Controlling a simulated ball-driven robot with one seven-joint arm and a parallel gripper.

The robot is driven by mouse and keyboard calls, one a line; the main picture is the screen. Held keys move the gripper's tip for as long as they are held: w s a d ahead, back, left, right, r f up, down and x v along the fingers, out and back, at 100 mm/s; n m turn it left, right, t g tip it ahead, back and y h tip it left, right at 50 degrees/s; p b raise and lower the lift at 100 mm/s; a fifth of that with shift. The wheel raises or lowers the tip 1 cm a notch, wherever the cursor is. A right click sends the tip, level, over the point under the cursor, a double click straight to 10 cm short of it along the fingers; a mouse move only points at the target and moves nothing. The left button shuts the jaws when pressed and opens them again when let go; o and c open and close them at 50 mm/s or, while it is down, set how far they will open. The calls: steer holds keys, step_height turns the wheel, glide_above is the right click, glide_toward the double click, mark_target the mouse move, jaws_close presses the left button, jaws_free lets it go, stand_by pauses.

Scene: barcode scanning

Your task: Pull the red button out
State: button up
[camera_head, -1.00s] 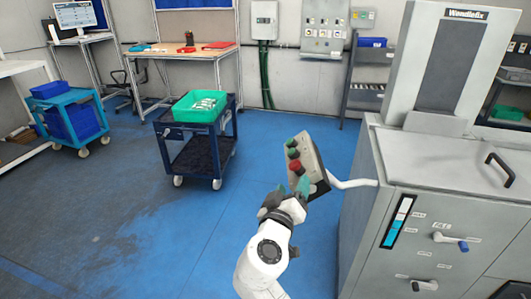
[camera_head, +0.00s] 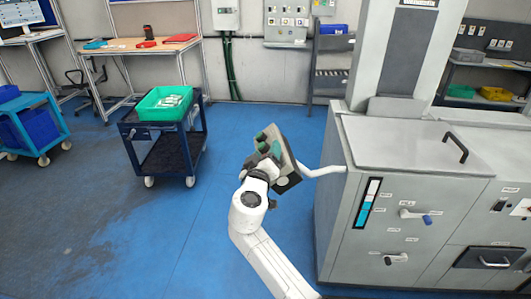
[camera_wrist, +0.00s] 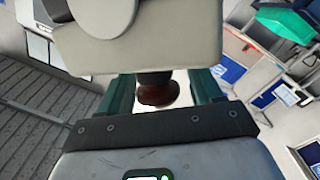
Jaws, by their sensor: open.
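The control box (camera_head: 287,172) hangs on a white bent pipe beside the grey machine, tilted. In the wrist view its pale underside (camera_wrist: 140,38) fills the top middle. The red button (camera_wrist: 157,94) shows there below the box, dark red on a dark stem. My gripper (camera_wrist: 162,92) is open, with one teal finger on each side of the button and gaps visible between. In the head view my gripper (camera_head: 266,160) is up against the box's button face and hides the red button. A dark green button (camera_head: 261,137) shows at the box's upper end.
The grey machine (camera_head: 400,150) stands close on the right, with the white pipe (camera_head: 325,171) reaching from it. A dark blue cart (camera_head: 133,132) with a green bin (camera_head: 165,105) stands on the left. The blue floor between is clear.

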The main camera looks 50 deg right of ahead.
steer(key=shift+c, duration=0.2)
jaws_close()
stand_by(0.5)
